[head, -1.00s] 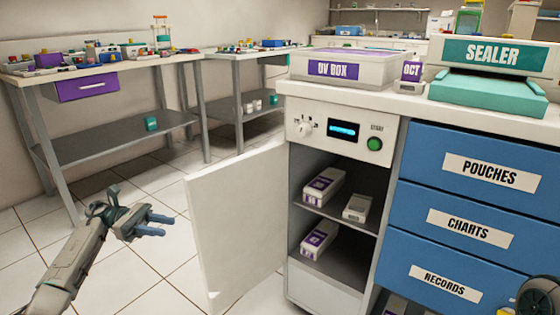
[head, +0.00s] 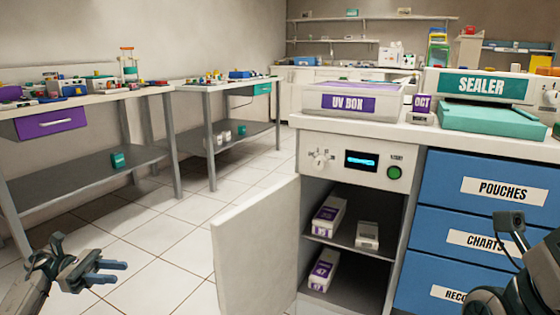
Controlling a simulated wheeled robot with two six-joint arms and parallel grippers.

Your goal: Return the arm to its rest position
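My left gripper (head: 98,274) is at the lower left of the head view, open and empty, with its blue-grey fingers apart over the tiled floor. It is left of the open white cabinet door (head: 257,250) and touches nothing. My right arm shows at the lower right edge, in front of the blue drawers (head: 480,190). What shows of the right gripper (head: 512,225) is partly cut off, and its fingers cannot be made out clearly.
The white cabinet under the UV box (head: 360,90) stands open, with purple-and-white boxes (head: 328,215) on its shelves. The door juts out toward me. A sealer (head: 490,120) sits on the counter. Side tables (head: 90,170) stand at left; the floor between is clear.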

